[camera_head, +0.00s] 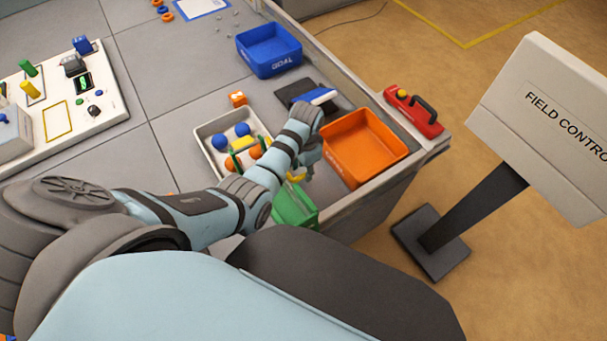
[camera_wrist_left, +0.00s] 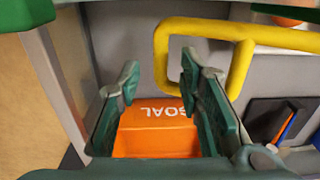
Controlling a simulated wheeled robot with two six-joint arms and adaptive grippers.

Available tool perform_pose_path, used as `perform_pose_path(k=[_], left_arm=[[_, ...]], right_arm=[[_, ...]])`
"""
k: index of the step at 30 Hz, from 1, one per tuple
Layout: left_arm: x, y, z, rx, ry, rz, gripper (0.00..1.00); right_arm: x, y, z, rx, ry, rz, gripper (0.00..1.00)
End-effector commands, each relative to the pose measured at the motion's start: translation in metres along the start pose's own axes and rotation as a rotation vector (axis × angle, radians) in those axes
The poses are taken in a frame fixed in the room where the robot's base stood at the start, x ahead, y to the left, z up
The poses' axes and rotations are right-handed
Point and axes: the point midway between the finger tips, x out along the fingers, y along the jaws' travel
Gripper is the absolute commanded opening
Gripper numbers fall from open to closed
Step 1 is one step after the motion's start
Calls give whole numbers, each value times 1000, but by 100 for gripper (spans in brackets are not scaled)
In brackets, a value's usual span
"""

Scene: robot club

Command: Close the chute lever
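A yellow bent bar (camera_wrist_left: 195,28), which looks like the chute lever, crosses the upper right of the left wrist view. In the head view only a small yellow piece (camera_head: 297,174) shows under my left wrist. A green box-like part (camera_head: 294,206), possibly the chute, is just below it, partly hidden by my arm. My left gripper (camera_wrist_left: 158,78) is open with nothing between its fingers. Its right finger is close to the yellow bar; I cannot tell if they touch. In the head view my left gripper (camera_head: 312,158) is mostly hidden behind its wrist. My right gripper is out of view.
An orange bin (camera_head: 364,147) marked GOAL is right of my gripper; a white tray (camera_head: 202,143) with balls is left. A sign (camera_head: 545,125) stands right.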

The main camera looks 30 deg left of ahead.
Motion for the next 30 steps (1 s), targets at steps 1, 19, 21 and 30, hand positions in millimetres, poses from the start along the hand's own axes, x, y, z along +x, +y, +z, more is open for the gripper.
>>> perform_pose_path(k=[1, 19, 21, 30], left_arm=[[11, 0, 0, -1, -1, 0, 33], [23, -1, 1, -2, 0, -1, 9], [23, -1, 1, -2, 0, -1, 0], [23, 0, 1, -1, 0, 1, 0]], right_arm=[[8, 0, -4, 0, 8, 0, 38], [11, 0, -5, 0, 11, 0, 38], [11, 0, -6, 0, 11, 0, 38], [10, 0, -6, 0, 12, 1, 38]])
